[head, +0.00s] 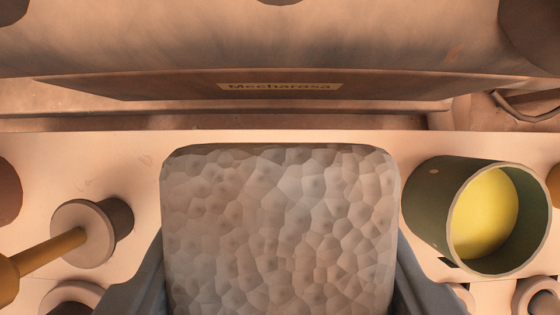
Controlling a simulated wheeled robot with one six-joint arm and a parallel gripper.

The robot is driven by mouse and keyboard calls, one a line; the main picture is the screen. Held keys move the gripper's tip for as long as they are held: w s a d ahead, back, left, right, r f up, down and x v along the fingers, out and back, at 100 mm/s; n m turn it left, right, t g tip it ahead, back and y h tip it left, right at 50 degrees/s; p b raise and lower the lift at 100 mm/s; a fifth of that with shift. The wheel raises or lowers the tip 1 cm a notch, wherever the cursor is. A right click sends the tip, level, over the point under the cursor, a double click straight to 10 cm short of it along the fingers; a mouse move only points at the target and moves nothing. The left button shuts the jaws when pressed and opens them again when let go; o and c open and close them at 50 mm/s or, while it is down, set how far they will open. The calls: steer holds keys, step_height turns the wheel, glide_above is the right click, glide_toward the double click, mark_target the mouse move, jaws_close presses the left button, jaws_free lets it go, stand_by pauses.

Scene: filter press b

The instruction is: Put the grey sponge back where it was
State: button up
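The grey sponge (280,230) fills the lower middle of the head view, a rounded block with a bumpy, cell-patterned face. My gripper (280,290) has one dark finger along each side of the sponge, and both appear to press against it. The sponge hides the fingertips and most of the surface behind it. I cannot tell whether the sponge touches the surface beneath.
A spool-like part (85,232) with a brown rod is on the left. A brown machine body with a "Mecharasa" label (280,87) spans the back. Pale surface shows between them.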

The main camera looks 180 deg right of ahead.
steer(key=shift+f, duration=4.4)
steer(key=shift+f, duration=0.1)
steer(key=o, duration=1)
steer(key=shift+o, duration=0.2)
steer(key=v, duration=1.2)
steer(key=shift+s, duration=0.1)
